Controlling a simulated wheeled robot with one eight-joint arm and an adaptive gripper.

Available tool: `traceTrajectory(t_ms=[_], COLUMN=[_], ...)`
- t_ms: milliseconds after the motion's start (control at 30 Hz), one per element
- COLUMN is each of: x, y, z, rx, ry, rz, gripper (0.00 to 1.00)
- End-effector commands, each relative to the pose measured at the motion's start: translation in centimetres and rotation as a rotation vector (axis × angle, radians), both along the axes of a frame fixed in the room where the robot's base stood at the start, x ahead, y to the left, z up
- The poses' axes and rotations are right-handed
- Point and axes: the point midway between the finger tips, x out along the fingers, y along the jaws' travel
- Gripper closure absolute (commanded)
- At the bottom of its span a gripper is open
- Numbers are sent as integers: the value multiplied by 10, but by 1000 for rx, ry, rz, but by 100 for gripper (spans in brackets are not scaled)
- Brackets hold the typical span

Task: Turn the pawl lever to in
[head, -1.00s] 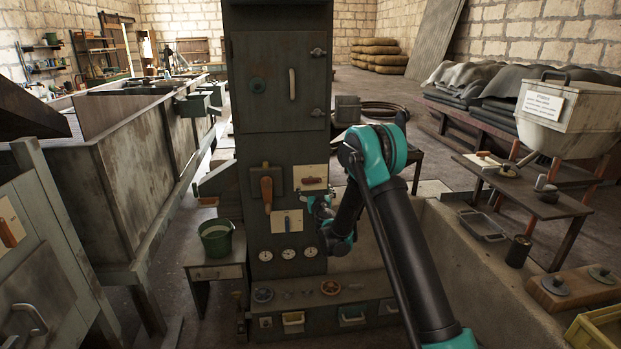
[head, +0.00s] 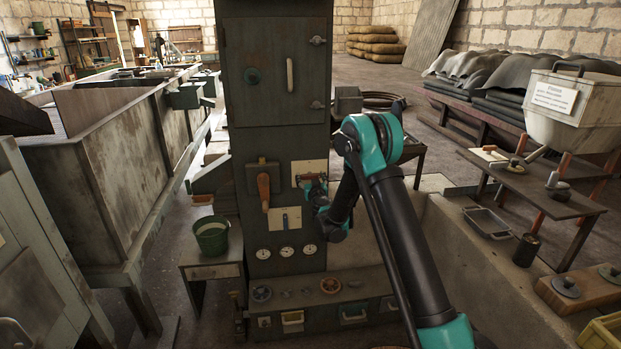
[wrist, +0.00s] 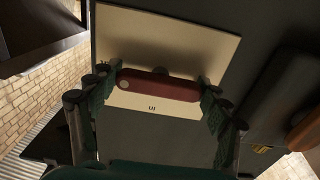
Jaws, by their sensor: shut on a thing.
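A dark red lever (wrist: 160,86), which looks like the pawl lever, lies across a cream plate (wrist: 185,38) in the wrist view. A pale dot marks its left end. Small marks show on the plate below the lever and near its left end; I cannot read them surely. My gripper (wrist: 158,88) is shut on the lever, one finger at each end. In the head view the cream plate (head: 310,165) is on the dark cabinet (head: 285,140), and my gripper (head: 314,184) covers most of the lever.
A wooden-handled lever (head: 264,190) is just left of the plate, and a smaller plate with a blue lever (head: 286,220) is below. Gauges (head: 286,251) sit lower on the cabinet. A green bucket (head: 212,235) stands on a side table at left.

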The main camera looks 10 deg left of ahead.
Motion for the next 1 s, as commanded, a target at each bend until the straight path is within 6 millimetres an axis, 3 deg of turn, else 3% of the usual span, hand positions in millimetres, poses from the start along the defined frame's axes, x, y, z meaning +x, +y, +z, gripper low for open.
traceTrajectory(t_ms=[133,567,1000], x=[0,0,0], y=[0,0,0], z=[0,0,0], rx=[0,-95,-459], ry=[0,-27,-132], rz=[0,0,0], gripper=[52,52,52])
